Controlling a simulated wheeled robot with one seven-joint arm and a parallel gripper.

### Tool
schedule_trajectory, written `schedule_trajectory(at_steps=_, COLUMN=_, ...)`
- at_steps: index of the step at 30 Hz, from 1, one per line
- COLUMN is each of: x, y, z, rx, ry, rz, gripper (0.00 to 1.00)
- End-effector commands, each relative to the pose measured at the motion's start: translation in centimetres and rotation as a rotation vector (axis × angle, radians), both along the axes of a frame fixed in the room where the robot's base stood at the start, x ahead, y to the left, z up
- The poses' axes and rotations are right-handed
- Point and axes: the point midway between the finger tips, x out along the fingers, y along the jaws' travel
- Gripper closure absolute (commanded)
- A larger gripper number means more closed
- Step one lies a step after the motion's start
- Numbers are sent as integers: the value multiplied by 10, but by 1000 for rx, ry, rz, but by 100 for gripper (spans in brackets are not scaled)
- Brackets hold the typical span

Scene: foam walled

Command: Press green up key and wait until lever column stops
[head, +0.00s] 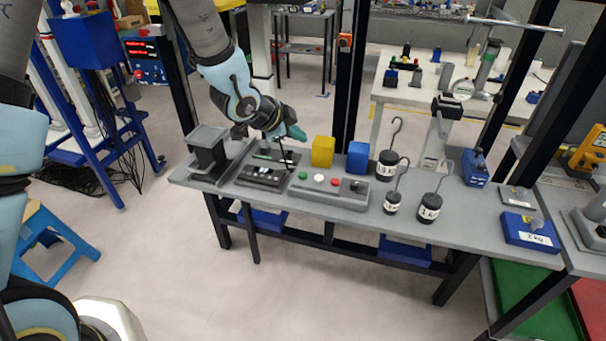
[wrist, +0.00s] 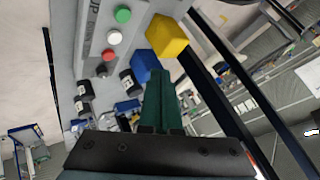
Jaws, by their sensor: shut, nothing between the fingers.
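The green key (head: 302,175) is the leftmost round button on the grey control box (head: 336,200) on the bench. It also shows in the wrist view (wrist: 123,14), near lettering that reads "UP". A white button (head: 318,178), a red button (head: 335,182) and a dark knob (head: 356,186) follow it to the right. My gripper (head: 300,134) is shut and empty, with teal fingers. It is above and behind the box, apart from the green key. The fingers also show in the wrist view (wrist: 160,76). I cannot tell which part is the lever column.
A yellow block (head: 322,151) and a blue block (head: 357,157) stand close behind the box. Black hooked weights (head: 430,207) stand to its right. A dark grey device (head: 207,151) and a flat black unit (head: 265,177) are to its left. Upright frame posts (head: 350,75) rise behind the bench.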

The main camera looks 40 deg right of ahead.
Motion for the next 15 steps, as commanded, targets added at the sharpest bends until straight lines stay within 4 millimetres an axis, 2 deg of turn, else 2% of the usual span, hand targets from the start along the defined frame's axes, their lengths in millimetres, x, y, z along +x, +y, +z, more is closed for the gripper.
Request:
schedule_trajectory(at_steps=8, x=0, y=0, z=-15, rx=1, ry=2, rz=1, gripper=100)
schedule_trajectory(at_steps=15, x=0, y=1, z=-46, rx=3, ry=1, rz=2, gripper=100)
